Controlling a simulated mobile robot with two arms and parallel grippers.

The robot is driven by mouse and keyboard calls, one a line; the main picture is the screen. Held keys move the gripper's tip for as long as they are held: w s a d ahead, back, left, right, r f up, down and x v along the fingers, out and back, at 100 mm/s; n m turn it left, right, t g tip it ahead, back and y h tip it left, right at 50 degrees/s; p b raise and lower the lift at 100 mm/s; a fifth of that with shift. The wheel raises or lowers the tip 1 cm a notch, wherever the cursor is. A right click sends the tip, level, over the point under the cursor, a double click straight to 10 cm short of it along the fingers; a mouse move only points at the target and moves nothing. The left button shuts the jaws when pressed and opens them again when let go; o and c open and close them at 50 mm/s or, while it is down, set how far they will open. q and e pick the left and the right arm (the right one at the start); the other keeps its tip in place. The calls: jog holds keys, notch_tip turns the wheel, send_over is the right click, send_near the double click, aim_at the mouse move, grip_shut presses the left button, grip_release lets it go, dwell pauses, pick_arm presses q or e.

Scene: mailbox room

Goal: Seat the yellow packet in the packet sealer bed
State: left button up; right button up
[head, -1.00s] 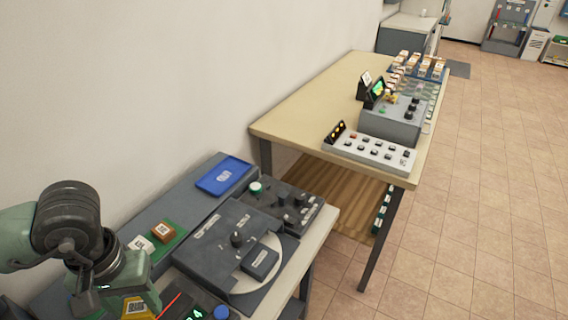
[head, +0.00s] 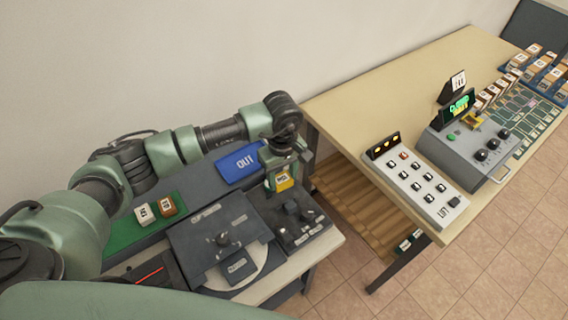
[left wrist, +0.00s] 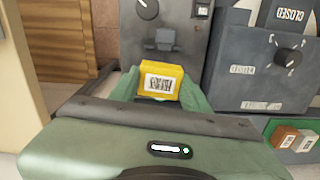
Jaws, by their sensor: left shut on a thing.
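My left gripper (head: 283,184) is shut on the yellow packet (head: 283,179), which has a white barcode label. In the left wrist view the yellow packet (left wrist: 161,81) sits between the green fingers (left wrist: 160,98). The gripper is above the dark panel with knobs and a small fixture (head: 303,218), at the right end of the near bench. That panel also shows ahead of the packet in the left wrist view (left wrist: 165,22). I cannot tell for sure which part is the packet sealer bed. My right gripper is not in view.
A blue OUT tray (head: 238,163) lies behind the gripper. A grey machine with a knob (head: 222,241) stands left of the panel. Small white and brown blocks (head: 167,206) sit on a green strip. A wooden table (head: 385,100) with control boxes is to the right.

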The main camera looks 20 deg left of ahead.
pick_arm(q)
jog(key=shift+s+a+f+n, duration=0.1)
jog(key=shift+s+f+n, duration=0.1)
jog(key=shift+f+n, duration=0.25)
jog(key=shift+s+a+f, duration=0.1)
jog(key=shift+a+f, duration=0.05)
jog(key=shift+f, duration=0.4)
jog(key=shift+f+b, duration=0.3)
jog(key=shift+f, duration=0.35)
jog(key=shift+f+b, duration=0.35)
jog(key=shift+f, duration=0.9)
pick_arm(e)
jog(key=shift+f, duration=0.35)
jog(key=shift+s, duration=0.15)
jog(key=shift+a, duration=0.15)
